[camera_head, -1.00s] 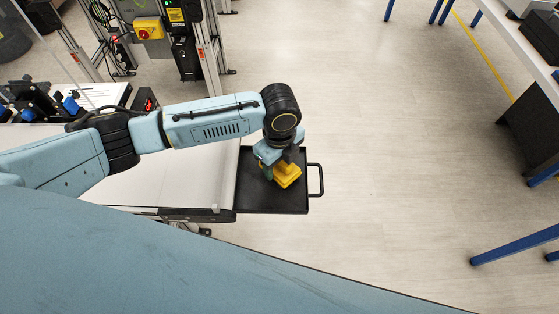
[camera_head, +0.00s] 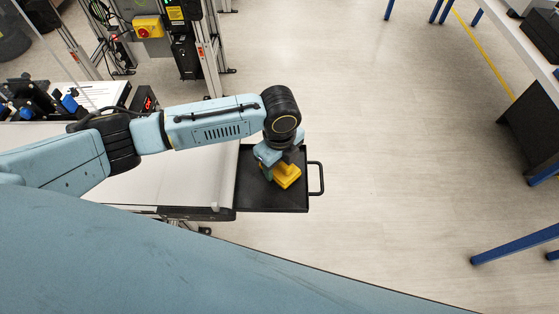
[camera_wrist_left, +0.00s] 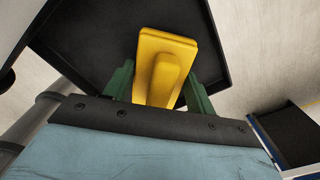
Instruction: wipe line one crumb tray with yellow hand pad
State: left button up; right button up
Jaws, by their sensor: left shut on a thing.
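The black crumb tray (camera_head: 262,196) sits at the end of the white belt, with a handle on its right side. The yellow hand pad (camera_head: 288,176) is over the tray's middle. My left gripper (camera_head: 279,168) is shut on the pad's grip from above. In the left wrist view the yellow pad (camera_wrist_left: 168,50) sits between two green fingers, with the dark tray (camera_wrist_left: 95,35) behind it. I cannot tell if the pad touches the tray floor. My right gripper is not in view.
The white conveyor belt (camera_head: 190,170) runs left from the tray under my left arm. A metal frame with a yellow switch box (camera_head: 148,27) stands at the back left. A table with blue legs (camera_head: 515,244) is at the right. Open floor lies between.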

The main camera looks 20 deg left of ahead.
aim_at(294, 165)
pick_arm(q)
jog(key=shift+f, duration=0.45)
jog(key=shift+d, duration=0.1)
jog(key=shift+w+d+r, duration=0.1)
jog(key=shift+w+d, duration=0.05)
jog(key=shift+d, duration=0.45)
jog(key=shift+w+d+r, duration=0.1)
jog(key=shift+d, duration=0.5)
jog(key=shift+c, duration=0.3)
jog(key=shift+w+d+r, duration=0.1)
jog(key=shift+d+r, duration=0.05)
jog(key=shift+d, duration=0.3)
jog(key=shift+c, duration=0.7)
jog(key=shift+r+p, duration=0.25)
jog(key=shift+p, duration=0.3)
jog(key=shift+a+r+p, duration=0.1)
jog(key=shift+a+p, duration=0.8)
jog(key=shift+p, duration=0.25)
jog(key=shift+c, duration=0.6)
jog(key=shift+a, duration=0.35)
jog(key=shift+s+a+f, duration=0.3)
jog(key=shift+a+f, duration=0.05)
jog(key=shift+a, duration=0.1)
jog(key=shift+r+p, duration=0.1)
jog(key=shift+p, duration=0.25)
